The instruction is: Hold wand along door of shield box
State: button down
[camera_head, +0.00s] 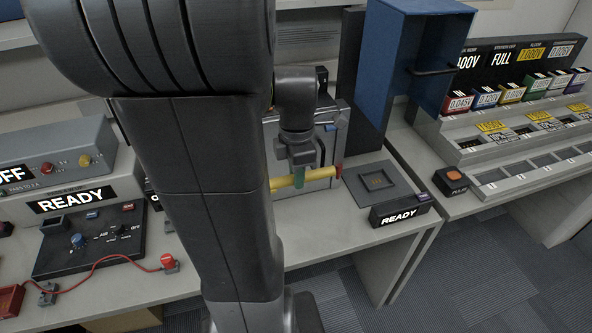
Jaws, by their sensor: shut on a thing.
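My gripper (298,164) points down and is shut on the wand (320,174), with the fingers about its middle. I cannot tell whether the wand touches the box's front. My arm hides the box's left part and perhaps the wand's left end.
Right of the box is a dark square pad (378,183) with a READY display (399,211) in front. A blue open cabinet (415,60) stands above it. A battery rack (515,110) is at right. At left are a READY unit (72,200) and a red cable (110,258).

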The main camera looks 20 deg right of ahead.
jog(key=w, duration=0.8)
jog(key=shift+w+a, duration=0.15)
jog(key=shift+w, duration=0.05)
dwell(1.2)
jog(key=shift+s+r+p, duration=0.25)
jog(key=shift+s+r, duration=0.1)
jog(key=shift+s, duration=0.95)
jog(key=shift+s+r+p, duration=0.3)
jog(key=shift+s, duration=1.05)
jog(key=shift+s+r+p, duration=0.25)
jog(key=shift+s+r, duration=0.1)
jog(key=shift+s, duration=0.95)
